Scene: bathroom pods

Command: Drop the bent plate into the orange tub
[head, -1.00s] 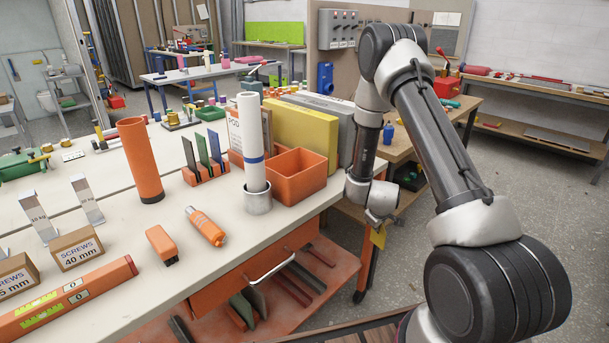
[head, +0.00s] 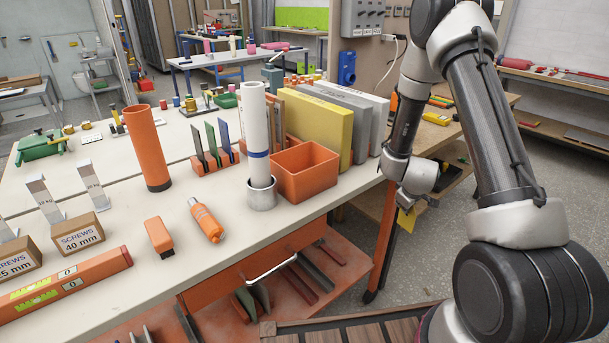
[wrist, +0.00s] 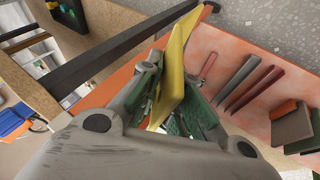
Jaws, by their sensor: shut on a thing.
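The yellow bent plate (wrist: 172,72) is held between the green-padded fingers of my gripper (wrist: 180,120) in the wrist view. In the head view a small yellow part of the plate (head: 406,223) hangs below my gripper (head: 410,199), which is past the bench's right end, at the lower right of the tub. The orange tub (head: 305,178) stands on the bench near its right end, and its inside is partly hidden by its front wall. My gripper is apart from the tub.
A white tube in a metal cup (head: 262,197) stands against the tub's left side. Yellow and grey boards (head: 330,125) stand behind it. An orange cylinder (head: 147,150), slotted rack (head: 215,162) and marker (head: 206,221) are further left. A lower shelf (wrist: 215,75) holds several bars.

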